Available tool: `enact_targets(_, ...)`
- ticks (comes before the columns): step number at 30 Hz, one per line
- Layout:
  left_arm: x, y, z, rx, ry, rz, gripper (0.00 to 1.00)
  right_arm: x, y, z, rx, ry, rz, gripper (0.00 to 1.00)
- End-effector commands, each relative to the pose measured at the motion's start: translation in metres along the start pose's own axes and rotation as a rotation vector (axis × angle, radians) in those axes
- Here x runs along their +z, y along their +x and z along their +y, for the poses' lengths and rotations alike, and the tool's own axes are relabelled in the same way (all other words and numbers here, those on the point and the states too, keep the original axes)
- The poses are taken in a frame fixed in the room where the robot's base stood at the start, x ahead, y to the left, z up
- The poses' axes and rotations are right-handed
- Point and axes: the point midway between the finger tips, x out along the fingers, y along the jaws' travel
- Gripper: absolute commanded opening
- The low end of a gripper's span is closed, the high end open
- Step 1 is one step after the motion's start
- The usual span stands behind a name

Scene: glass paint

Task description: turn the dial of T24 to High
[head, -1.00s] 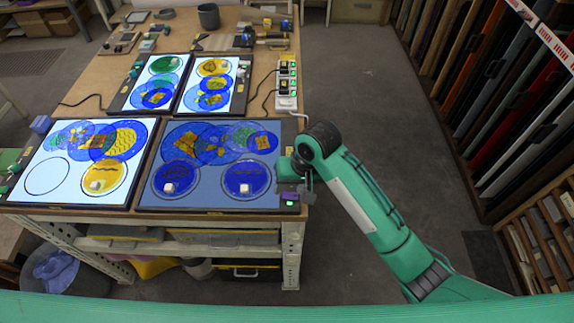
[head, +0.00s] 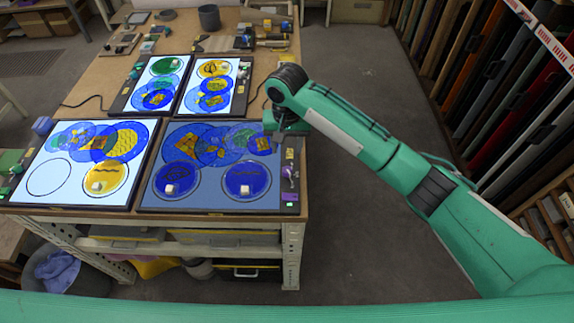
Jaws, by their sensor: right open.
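Several light panels lie on the workbench, and I cannot read which is T24. The front right panel (head: 160,200) is dimmer than the front left panel (head: 30,155). Its right edge strip carries a grey-purple knob-like control (head: 289,172), a purple patch and a small green light (head: 290,205). The setting of this control is too small to read. My right gripper (head: 279,143) is open and empty, over the far right corner of this panel, beyond the control and apart from it. Its fingers are small and partly hidden by the wrist. My left gripper is out of view.
Coloured glass discs with small pale blocks lie on the panels. Tools and a grey cup (head: 209,17) sit at the back. The floor right of the bench is clear.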

Motion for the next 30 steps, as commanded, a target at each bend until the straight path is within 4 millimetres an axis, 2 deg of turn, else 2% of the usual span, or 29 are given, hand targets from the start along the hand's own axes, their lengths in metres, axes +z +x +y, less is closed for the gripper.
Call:
enact_targets(9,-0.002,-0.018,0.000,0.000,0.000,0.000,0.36,0.001,0.066,0.001,0.004,0.001,-0.003,0.48)
enact_targets(15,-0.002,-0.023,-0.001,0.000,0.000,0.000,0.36,0.000,0.092,0.001,0.001,0.001,-0.001,0.48)
enact_targets(20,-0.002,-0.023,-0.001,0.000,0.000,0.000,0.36,0.000,0.100,0.001,0.001,-0.001,0.001,0.48)
enact_targets(27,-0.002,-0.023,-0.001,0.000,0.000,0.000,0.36,0.000,0.101,0.001,0.001,-0.001,0.001,0.48)
enact_targets(30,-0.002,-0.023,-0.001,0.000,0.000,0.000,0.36,0.000,0.101,0.001,0.001,-0.001,0.001,0.31)
